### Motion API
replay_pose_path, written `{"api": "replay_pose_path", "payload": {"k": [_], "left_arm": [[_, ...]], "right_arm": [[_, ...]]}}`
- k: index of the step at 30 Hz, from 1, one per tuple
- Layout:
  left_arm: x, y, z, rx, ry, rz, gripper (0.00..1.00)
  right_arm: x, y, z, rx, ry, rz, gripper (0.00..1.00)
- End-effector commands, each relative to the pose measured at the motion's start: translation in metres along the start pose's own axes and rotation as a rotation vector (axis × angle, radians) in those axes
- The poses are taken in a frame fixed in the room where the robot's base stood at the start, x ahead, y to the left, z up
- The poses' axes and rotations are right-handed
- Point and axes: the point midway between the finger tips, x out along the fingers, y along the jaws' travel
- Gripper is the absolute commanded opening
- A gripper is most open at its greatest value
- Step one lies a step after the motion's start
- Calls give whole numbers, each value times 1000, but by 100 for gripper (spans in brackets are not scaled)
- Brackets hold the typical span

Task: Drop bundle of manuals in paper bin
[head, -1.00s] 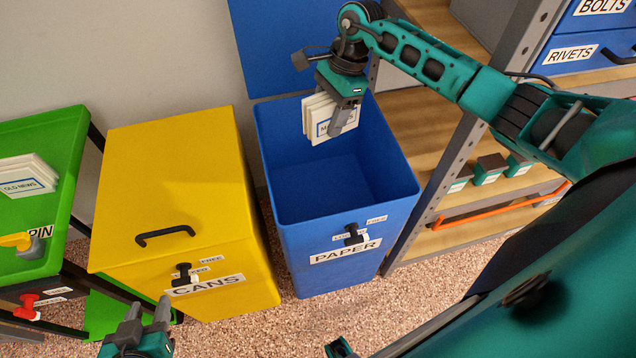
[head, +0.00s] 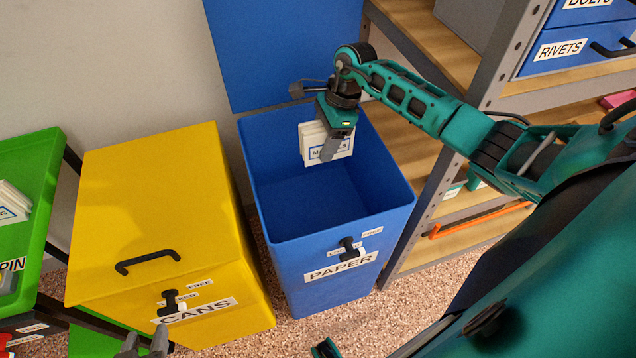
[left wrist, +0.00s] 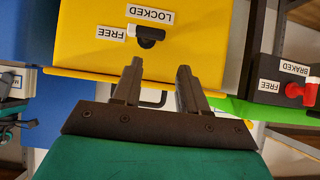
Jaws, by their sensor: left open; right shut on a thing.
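The bundle of manuals (head: 312,145) is a white stack with a blue-edged label. My right gripper (head: 336,143) is shut on it and holds it over the open blue paper bin (head: 330,288), inside the rim outline in the head view. I cannot tell exactly how deep it hangs. The bin's blue lid (head: 280,50) stands raised behind it. My left gripper (head: 144,344) shows at the bottom edge of the head view, in front of the yellow cans bin. In the left wrist view its fingers (left wrist: 160,88) are apart with nothing between them.
The yellow cans bin (head: 150,200) stands left of the paper bin with its lid closed. A green tray (head: 40,180) on a cart is at the far left. A steel shelf (head: 430,190) with wooden boards stands close on the right.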

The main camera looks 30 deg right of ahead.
Motion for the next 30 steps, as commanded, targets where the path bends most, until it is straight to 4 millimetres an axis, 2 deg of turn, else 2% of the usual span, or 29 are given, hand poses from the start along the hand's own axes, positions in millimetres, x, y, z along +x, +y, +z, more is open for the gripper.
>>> {"api": "replay_pose_path", "payload": {"k": [4,8,9,17,26,30], "left_arm": [[2,0,-12,0,21,2,43],[2,0,-15,1,27,1,43],[2,-1,-15,1,27,1,43],[2,-2,-13,1,25,-1,43],[1,-2,-12,0,21,-2,43],[-5,-2,-19,1,19,-3,43]], "right_arm": [[2,0,0,-1,-1,-1,18],[2,0,0,-1,-1,-1,18],[2,0,0,-1,-1,-1,60],[2,0,0,-1,-1,0,85],[1,0,0,-1,0,1,87],[-13,0,4,-2,1,0,87]]}}
